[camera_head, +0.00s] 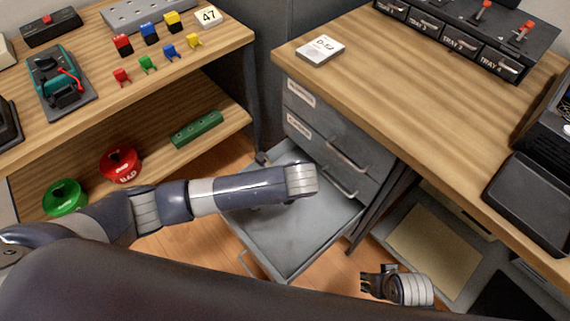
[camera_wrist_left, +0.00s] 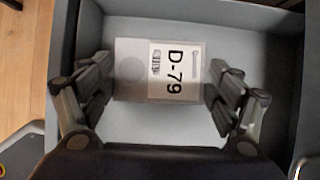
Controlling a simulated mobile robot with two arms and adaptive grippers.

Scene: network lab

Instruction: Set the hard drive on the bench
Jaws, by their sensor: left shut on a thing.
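A grey hard drive with a white label reading D-79 (camera_wrist_left: 132,68) lies in the open drawer, seen in the left wrist view. My left gripper (camera_wrist_left: 159,80) has one finger against each short side of it and is shut on it. In the head view my left arm reaches over the open drawer (camera_head: 325,222); its fingers and the drive are hidden there. The bench (camera_head: 410,95) stands at the right, above the drawers. My right gripper (camera_head: 368,283) is open and empty, low in front of the bench.
Another labelled drive (camera_head: 320,50) lies at the bench's left corner. The middle of the bench is clear. A shelf (camera_head: 100,120) with small parts and spools stands left.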

